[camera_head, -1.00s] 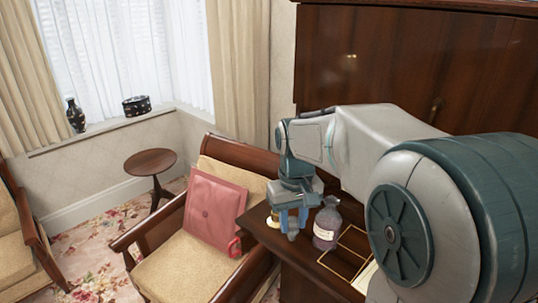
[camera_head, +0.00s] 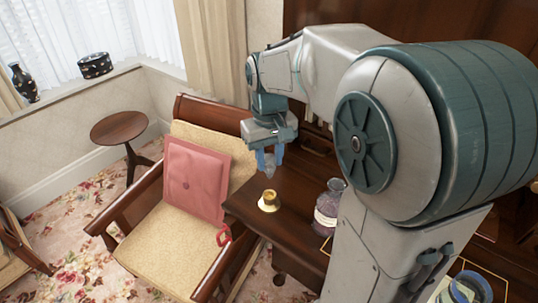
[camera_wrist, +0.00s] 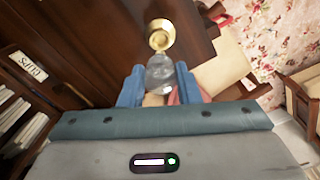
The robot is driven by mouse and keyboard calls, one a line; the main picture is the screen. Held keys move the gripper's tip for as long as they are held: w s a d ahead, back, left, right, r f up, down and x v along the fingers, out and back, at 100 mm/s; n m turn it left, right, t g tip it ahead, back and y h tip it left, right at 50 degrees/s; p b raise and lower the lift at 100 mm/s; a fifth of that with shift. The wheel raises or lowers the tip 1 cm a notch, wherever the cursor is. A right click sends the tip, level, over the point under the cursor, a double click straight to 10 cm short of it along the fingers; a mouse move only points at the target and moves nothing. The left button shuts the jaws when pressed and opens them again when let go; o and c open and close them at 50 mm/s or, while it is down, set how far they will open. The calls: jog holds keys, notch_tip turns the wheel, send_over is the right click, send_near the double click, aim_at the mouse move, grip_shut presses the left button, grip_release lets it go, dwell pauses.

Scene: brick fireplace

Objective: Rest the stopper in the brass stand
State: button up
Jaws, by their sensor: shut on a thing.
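My gripper (camera_head: 270,160) is shut on the clear glass stopper (camera_wrist: 160,74), held between its blue fingers; the stopper also shows in the head view (camera_head: 269,170) below the fingertips. The small round brass stand (camera_head: 269,201) sits on the dark wooden desk top (camera_head: 294,220) near its left corner. In the head view the stopper is above the stand and apart from it. In the wrist view the stand (camera_wrist: 160,36) lies just beyond the stopper's tip.
A glass bottle (camera_head: 328,205) with a label stands to the right of the stand, partly hidden by my arm. An armchair (camera_head: 165,235) with a pink cushion (camera_head: 195,178) is close on the left. A small round table (camera_head: 119,128) stands farther back.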

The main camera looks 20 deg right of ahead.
aim_at(270, 176)
jog(key=shift+f+b, duration=2.1)
jog(key=shift+f, duration=0.8)
jog(key=shift+f+b, duration=1.15)
jog(key=shift+f, duration=0.45)
jog(key=o, duration=0.9)
jog(key=shift+r, duration=0.1)
notch_tip(270, 176, up, 14)
jog(key=shift+f, duration=0.1)
